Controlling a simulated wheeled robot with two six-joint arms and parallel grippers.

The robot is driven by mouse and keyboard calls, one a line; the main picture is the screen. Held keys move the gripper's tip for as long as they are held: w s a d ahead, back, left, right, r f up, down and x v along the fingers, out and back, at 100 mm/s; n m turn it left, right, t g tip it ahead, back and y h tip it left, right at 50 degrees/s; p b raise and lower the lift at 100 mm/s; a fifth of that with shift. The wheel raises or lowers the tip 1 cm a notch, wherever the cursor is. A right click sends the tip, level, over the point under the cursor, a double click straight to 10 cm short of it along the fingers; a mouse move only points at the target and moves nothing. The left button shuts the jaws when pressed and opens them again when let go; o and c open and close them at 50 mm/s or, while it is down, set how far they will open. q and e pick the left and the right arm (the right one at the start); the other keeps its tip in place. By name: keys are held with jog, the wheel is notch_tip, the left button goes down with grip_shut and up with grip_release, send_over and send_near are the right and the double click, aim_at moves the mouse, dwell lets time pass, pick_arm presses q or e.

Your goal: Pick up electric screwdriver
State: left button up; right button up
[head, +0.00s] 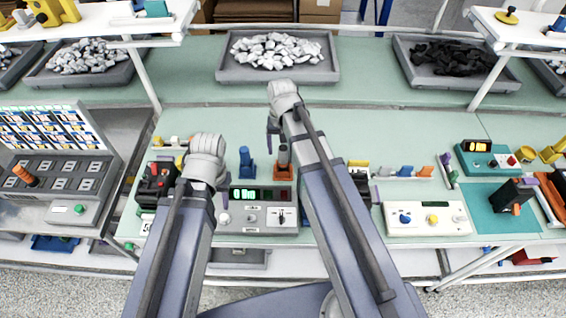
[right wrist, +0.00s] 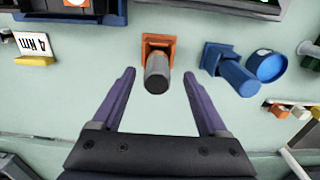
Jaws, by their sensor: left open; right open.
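A dark grey cylinder with a lighter end, which looks like the electric screwdriver (right wrist: 157,76), stands in an orange square holder (right wrist: 157,42). In the head view the screwdriver (head: 283,155) is upright in its orange holder (head: 283,172), partly behind my right arm. My right gripper (right wrist: 159,78) is open, its purple fingers pointing toward the holder. The cylinder's end shows between the two fingertips, with gaps on both sides. In the head view one right finger (head: 270,136) shows; the other is hidden. My left gripper (head: 222,192) is mostly hidden behind its wrist, near the grey test unit.
A blue holder with a blue piece (head: 246,162) stands just left of the orange holder. The grey test unit (head: 258,215) with a green display is in front. A red-black device (head: 157,180) is at left and a white button panel (head: 427,218) at right. Grey bins (head: 278,75) stand behind.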

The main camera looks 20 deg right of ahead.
aim_at(283, 161)
pick_arm(q)
notch_tip(283, 161, down, 4)
jog(key=b, duration=0.3)
jog(key=shift+f+b, duration=0.2)
jog(key=shift+b, duration=0.1)
pick_arm(e)
jog(key=f, duration=0.4)
jog(key=shift+w+d+f, duration=0.15)
jog(key=shift+d, duration=0.05)
pick_arm(q)
jog(key=shift+r, duration=0.1)
pick_arm(e)
grip_shut()
